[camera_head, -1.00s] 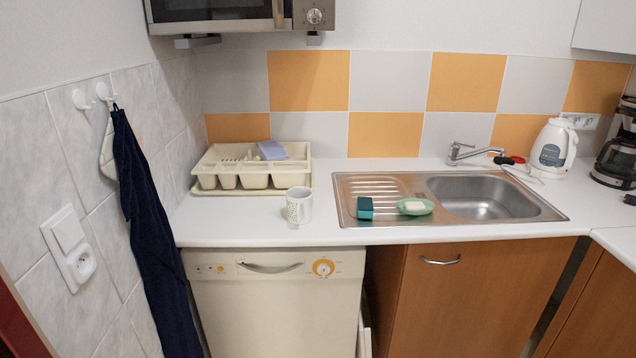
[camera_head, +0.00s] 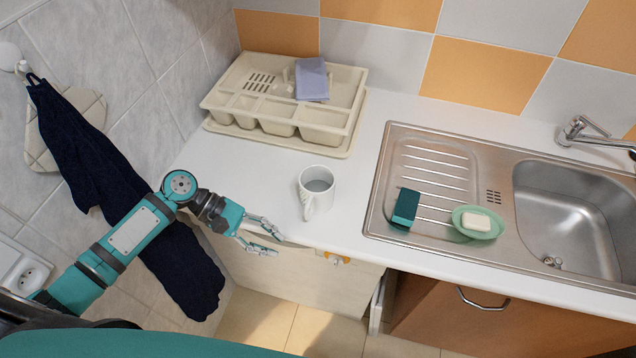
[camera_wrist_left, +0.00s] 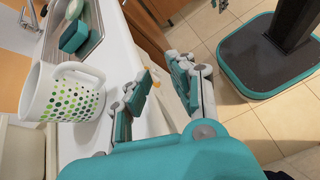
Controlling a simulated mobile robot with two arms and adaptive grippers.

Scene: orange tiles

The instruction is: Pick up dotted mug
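The dotted mug (camera_head: 317,187) stands upright on the white counter, left of the sink, with its handle towards the front edge. Its white side with green and dark dots shows in the left wrist view (camera_wrist_left: 62,97). My left gripper (camera_head: 267,238) is to the left and front of the mug, near the counter's front edge, and does not touch it. In the left wrist view the fingers (camera_wrist_left: 160,82) are spread apart with nothing between them.
A cream dish rack (camera_head: 290,112) with a lilac cloth (camera_head: 312,79) is behind the mug. The steel sink (camera_head: 377,215) holds a teal sponge (camera_head: 405,208) and soap (camera_head: 476,222) on a green dish. A dark towel (camera_head: 120,195) hangs on the left wall. Bare counter surrounds the mug.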

